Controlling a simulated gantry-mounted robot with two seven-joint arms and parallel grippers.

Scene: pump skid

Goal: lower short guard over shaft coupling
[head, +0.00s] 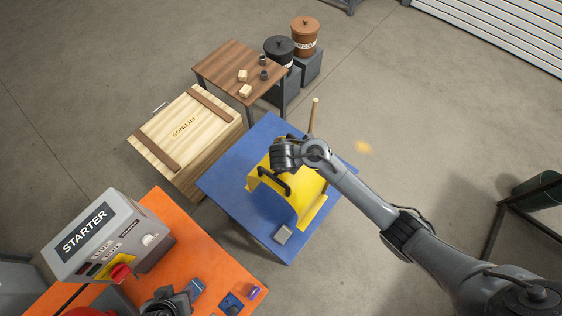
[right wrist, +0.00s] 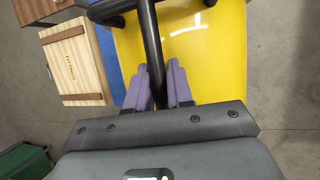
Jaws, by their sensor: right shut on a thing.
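The yellow arched guard (head: 302,197) is on the blue table (head: 225,188) in the head view, and it appears to rest there. A black handle (head: 272,180) runs over its top. My right gripper (right wrist: 161,72) is above the guard, with its purple fingers shut on the handle (right wrist: 152,45) in the right wrist view. The head view hides the fingertips. At the bottom of the head view, dark machinery (head: 166,303) sits on the orange base (head: 205,257), cut off by the edge. I cannot make out the shaft coupling. My left gripper is out of view.
A small grey block (head: 283,234) and an upright wooden handle (head: 314,116) are on the blue table. The starter box (head: 97,240) stands on the orange base. A fittings crate (head: 182,135) and a brown side table (head: 226,66) stand beyond.

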